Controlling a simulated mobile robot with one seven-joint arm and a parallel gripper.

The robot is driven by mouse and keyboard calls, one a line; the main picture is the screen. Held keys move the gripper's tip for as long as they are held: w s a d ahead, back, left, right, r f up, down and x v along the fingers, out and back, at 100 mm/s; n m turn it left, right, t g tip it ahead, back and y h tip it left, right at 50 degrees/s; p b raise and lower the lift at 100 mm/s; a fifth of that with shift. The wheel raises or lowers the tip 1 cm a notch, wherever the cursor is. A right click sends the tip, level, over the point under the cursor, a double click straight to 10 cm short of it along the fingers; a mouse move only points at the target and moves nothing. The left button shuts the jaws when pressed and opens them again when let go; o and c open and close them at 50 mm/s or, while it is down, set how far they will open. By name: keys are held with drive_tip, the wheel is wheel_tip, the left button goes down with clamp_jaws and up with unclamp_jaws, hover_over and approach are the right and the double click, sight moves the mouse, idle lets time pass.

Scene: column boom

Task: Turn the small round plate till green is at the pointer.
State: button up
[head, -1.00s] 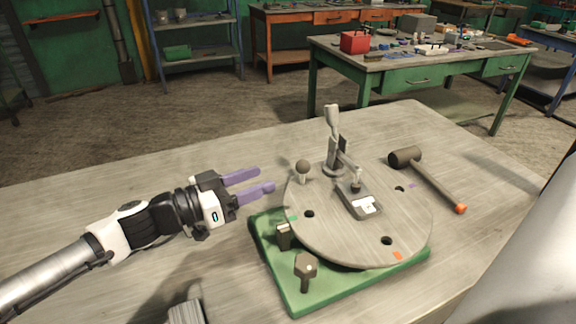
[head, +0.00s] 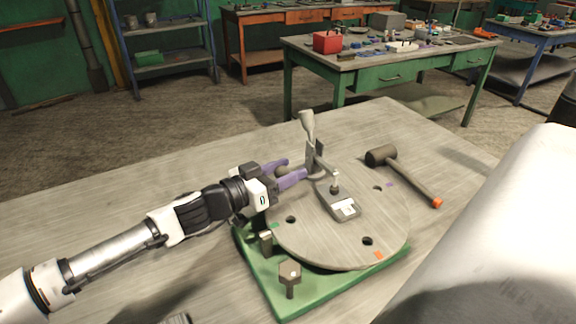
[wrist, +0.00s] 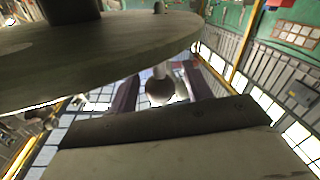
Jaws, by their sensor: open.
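The round grey plate (head: 320,235) lies on a green base (head: 290,296). Its rim carries a green mark (head: 275,226) at the left, an orange mark (head: 378,254) at the front and a purple mark (head: 390,184) at the right. A small dark block (head: 266,241), perhaps the pointer, stands at the left edge close to the green mark. My gripper (head: 295,168) is open at the plate's far-left edge, its purple fingers on either side of a round knob (head: 282,170). In the wrist view the knob (wrist: 160,89) sits between the fingers, with gaps visible.
A clamp with an upright handle (head: 308,128) stands behind the plate, its arm reaching over it to a grey piece with a white label (head: 345,208). A hexagonal dark knob (head: 289,272) stands on the base's front corner. A mallet (head: 405,176) lies at the right.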

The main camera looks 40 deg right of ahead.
drive_tip(key=shift+d, duration=0.4)
drive_tip(key=shift+c, duration=0.3)
clamp_jaws()
drive_tip(key=shift+s+a+n+t, duration=0.2)
drive_tip(key=shift+a+n+t, duration=0.2)
drive_tip(key=shift+t, duration=0.2)
drive_tip(key=shift+o, duration=0.3)
unclamp_jaws()
drive_tip(key=a+b, duration=0.2)
drive_tip(key=a, duration=1.1)
drive_tip(key=shift+w+a+b, duration=0.25)
drive_tip(key=shift+a+b, duration=0.15)
